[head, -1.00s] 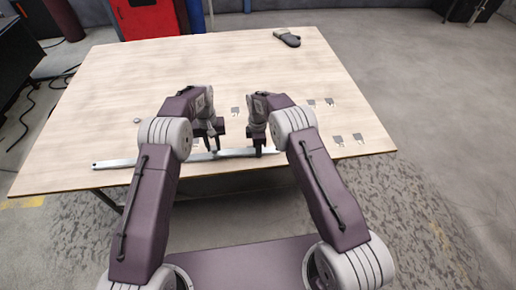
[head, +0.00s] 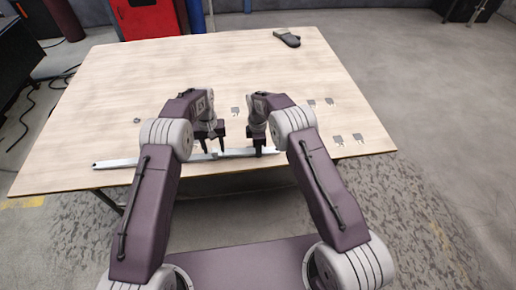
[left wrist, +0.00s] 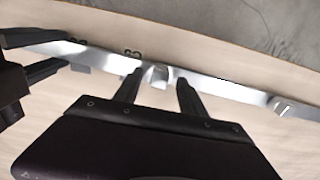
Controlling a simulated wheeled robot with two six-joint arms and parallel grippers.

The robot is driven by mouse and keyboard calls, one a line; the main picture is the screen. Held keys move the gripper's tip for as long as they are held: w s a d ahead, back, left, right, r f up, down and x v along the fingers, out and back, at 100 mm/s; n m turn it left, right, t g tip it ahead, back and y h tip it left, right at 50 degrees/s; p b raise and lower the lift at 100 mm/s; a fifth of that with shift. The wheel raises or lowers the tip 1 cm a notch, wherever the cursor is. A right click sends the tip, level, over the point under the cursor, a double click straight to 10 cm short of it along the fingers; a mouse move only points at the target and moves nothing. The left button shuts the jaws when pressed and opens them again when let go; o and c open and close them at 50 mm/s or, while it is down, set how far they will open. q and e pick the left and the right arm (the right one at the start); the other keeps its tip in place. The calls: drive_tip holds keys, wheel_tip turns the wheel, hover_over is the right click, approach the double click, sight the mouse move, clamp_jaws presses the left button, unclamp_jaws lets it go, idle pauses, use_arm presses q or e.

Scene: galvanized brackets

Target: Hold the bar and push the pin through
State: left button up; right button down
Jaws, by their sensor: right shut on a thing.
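A long silvery bar (head: 125,163) lies along the near edge of the table. It also crosses the left wrist view (left wrist: 225,90). My left gripper (head: 213,150) is over the bar's middle. In the left wrist view its fingers (left wrist: 158,92) are apart, with a small shiny metal piece (left wrist: 157,77) at the bar between their tips; no grip on it shows. My right gripper (head: 260,153) is shut on the bar toward its right end; its dark fingers show at the left of the left wrist view (left wrist: 40,55). I cannot make out the pin for certain.
Another metal piece (left wrist: 283,107) sits on the bar. Several small grey plates (head: 337,140) lie on the right of the table (head: 250,60). A small grey object (head: 136,121) lies left of my left arm, and a dark object (head: 287,38) at the back. The table's middle is mostly clear.

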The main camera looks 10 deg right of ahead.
use_arm(q)
drive_tip(key=shift+r, duration=3)
use_arm(e)
drive_tip(key=c, duration=1)
unclamp_jaws()
use_arm(q)
drive_tip(key=shift+r, duration=0.25)
use_arm(e)
wheel_tip(320, 180, up, 9)
drive_tip(key=shift+r, duration=0.1)
use_arm(q)
drive_tip(key=shift+p, duration=0.3)
